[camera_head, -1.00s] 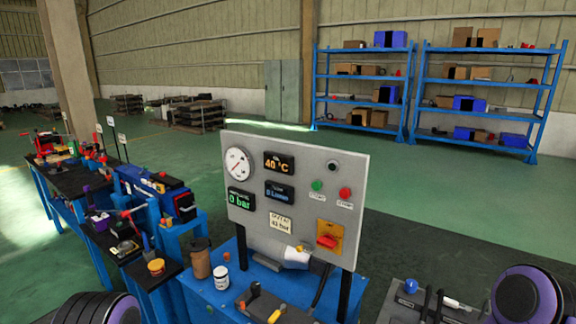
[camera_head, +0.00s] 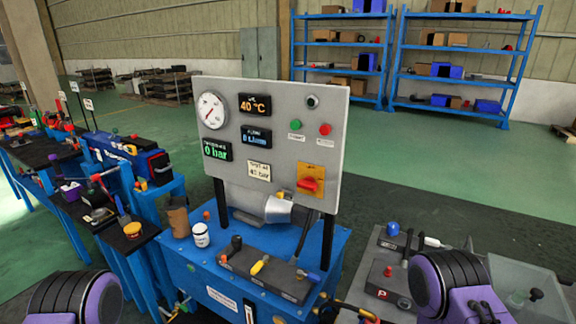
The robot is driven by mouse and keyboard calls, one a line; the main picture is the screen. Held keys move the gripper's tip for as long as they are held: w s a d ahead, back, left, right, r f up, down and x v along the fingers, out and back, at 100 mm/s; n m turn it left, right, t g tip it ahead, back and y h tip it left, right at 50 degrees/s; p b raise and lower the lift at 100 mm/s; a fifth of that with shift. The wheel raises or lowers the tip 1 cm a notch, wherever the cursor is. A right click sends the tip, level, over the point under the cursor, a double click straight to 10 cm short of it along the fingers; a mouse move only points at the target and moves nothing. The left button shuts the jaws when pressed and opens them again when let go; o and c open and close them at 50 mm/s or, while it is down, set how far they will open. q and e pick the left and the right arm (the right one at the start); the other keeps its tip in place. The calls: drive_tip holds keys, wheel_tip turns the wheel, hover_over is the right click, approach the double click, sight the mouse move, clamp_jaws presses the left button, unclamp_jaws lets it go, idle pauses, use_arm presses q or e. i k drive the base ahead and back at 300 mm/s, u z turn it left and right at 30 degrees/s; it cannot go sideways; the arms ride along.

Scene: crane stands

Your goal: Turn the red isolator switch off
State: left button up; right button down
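The red isolator switch (camera_head: 309,184) is a red rotary handle on a yellow-orange plate. It sits at the lower right of the grey upright panel (camera_head: 272,100). The handle lies roughly level across its plate. My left arm shows as a purple and black joint at the lower left edge, and my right arm as another at the lower right. Neither gripper is in the picture. Nothing of mine covers the switch or the panel.
The panel stands on a blue unit (camera_head: 190,255) carrying levers (camera_head: 258,265), a white jar (camera_head: 201,235) and a brown cup (camera_head: 177,216). A grey box with knobs (camera_head: 385,270) is right of it. Cluttered benches (camera_head: 35,153) stand left. Blue shelves (camera_head: 398,60) are far back.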

sight(308, 182)
drive_tip(key=k, duration=0.5)
drive_tip(key=u, duration=0.65)
drive_tip(key=i, duration=0.85)
drive_tip(key=z, duration=1.7)
